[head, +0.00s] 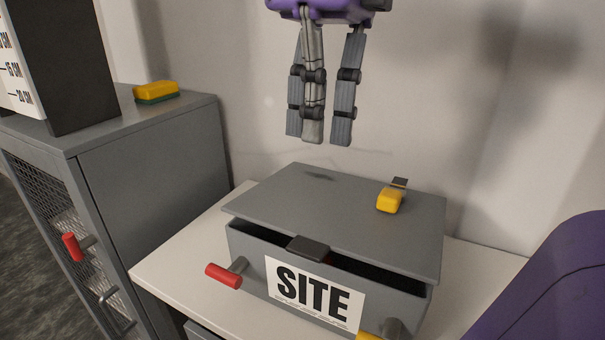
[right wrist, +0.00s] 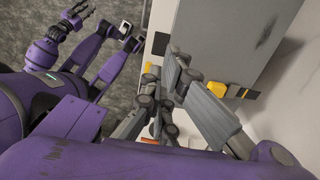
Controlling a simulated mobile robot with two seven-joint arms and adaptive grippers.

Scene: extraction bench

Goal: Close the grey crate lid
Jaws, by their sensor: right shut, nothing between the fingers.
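The grey crate (head: 245,248) stands on a pale bench top, with a white SITE label on its front. Its grey lid (head: 310,205) lies over it, tilted slightly up at the front. A dark gap shows under the lid's front edge, widest towards the right. A dark tab (head: 308,248) sits at the middle of that edge. My right gripper (head: 324,140) hangs above and behind the lid, fingers down, shut and empty, apart from the lid. In the right wrist view its fingers (right wrist: 185,105) show close up. My left gripper (right wrist: 125,38) seems to show there, small and unclear.
A red handle (head: 223,275) and a yellow handle (head: 368,336) stick out at the crate's front. A grey cabinet (head: 150,150) with a yellow-green sponge (head: 156,92) stands left. A wall is behind.

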